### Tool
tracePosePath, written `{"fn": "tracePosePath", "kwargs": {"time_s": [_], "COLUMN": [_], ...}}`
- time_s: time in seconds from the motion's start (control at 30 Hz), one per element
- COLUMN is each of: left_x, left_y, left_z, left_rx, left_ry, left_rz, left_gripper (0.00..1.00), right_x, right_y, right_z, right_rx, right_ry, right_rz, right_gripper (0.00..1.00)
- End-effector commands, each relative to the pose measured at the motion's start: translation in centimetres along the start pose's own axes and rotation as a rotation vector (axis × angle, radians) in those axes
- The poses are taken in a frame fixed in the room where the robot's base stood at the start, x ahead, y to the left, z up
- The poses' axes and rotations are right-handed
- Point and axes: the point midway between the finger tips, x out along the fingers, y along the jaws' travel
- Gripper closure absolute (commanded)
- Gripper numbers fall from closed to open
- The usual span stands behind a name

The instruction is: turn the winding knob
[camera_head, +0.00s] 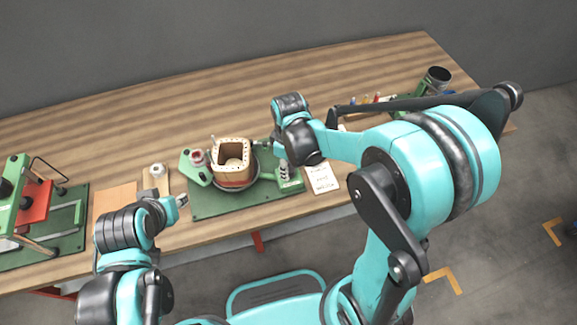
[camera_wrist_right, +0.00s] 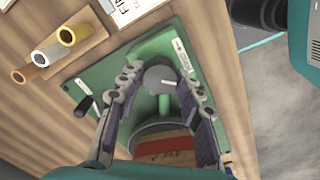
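The winding machine stands on a green base plate (camera_head: 237,199), with a tan square coil former (camera_head: 232,150) and a green housing (camera_head: 290,186) to its right. In the right wrist view, a grey round knob (camera_wrist_right: 161,79) sits on the green housing. My right gripper (camera_head: 268,146) reaches over the machine. In its wrist view the fingers (camera_wrist_right: 160,72) lie on either side of the knob, close to its edges; I cannot tell whether they press on it. My left gripper (camera_head: 183,201) is at the front left of the plate, away from the knob, its opening too small to judge.
A green and red press (camera_head: 32,205) stands at the left. A spool (camera_head: 157,170) is behind my left gripper. A white card (camera_head: 321,178) lies right of the machine, and a dark cup (camera_head: 437,79) stands at the back right. The table's back left is clear.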

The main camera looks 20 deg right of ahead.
Motion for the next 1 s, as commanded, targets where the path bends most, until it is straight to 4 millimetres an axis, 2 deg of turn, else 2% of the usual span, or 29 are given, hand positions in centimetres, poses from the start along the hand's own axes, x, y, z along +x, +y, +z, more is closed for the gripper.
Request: {"fn": "tracePosePath", "kwargs": {"time_s": [0.03, 0.07, 0.1, 0.7, 1.0], "left_x": [0.00, 0.00, 0.00, 0.01, 0.01], "left_y": [0.00, 0.00, 0.00, 0.00, 0.00], "left_z": [0.00, 0.00, 0.00, 0.01, 0.01], "left_rx": [0.000, 0.000, 0.000, 0.000, 0.000], "left_ry": [0.000, 0.000, 0.000, 0.000, 0.000], "left_rz": [0.000, 0.000, 0.000, 0.000, 0.000], "left_gripper": [0.66, 0.66, 0.66, 0.66, 0.66], "right_x": [0.00, 0.00, 0.00, 0.00, 0.00], "right_y": [0.00, 0.00, 0.00, 0.00, 0.00], "right_z": [0.00, 0.00, 0.00, 0.01, 0.01], "right_rx": [0.000, 0.000, 0.000, 0.016, 0.077], "right_ry": [0.000, 0.000, 0.000, 0.000, 0.000], "right_rz": [0.000, 0.000, 0.000, 0.000, 0.000], "right_gripper": [0.85, 0.93, 0.95, 0.95, 0.95]}}
